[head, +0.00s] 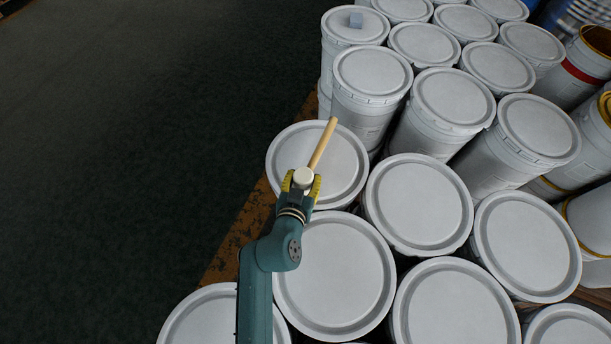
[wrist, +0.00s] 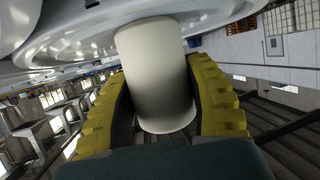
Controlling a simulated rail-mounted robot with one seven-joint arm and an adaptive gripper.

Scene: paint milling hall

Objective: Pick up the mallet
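The mallet has a pale cream cylindrical head (head: 303,176) and a light wooden handle (head: 323,143). It is over a white bucket lid (head: 340,175) near the pallet's left edge, with the handle pointing up and right in the head view. My gripper (head: 302,184) has its yellow fingers on either side of the mallet head. In the wrist view the mallet head (wrist: 157,75) fills the space between the ribbed fingers (wrist: 160,100), which appear to press on both sides. The handle is not visible in the wrist view. I cannot tell whether the mallet touches the lid.
Many white lidded buckets (head: 420,204) stand close together, some taller ones behind. Cans with coloured bands (head: 588,68) stand at the right. The dark floor (head: 130,150) at the left is clear.

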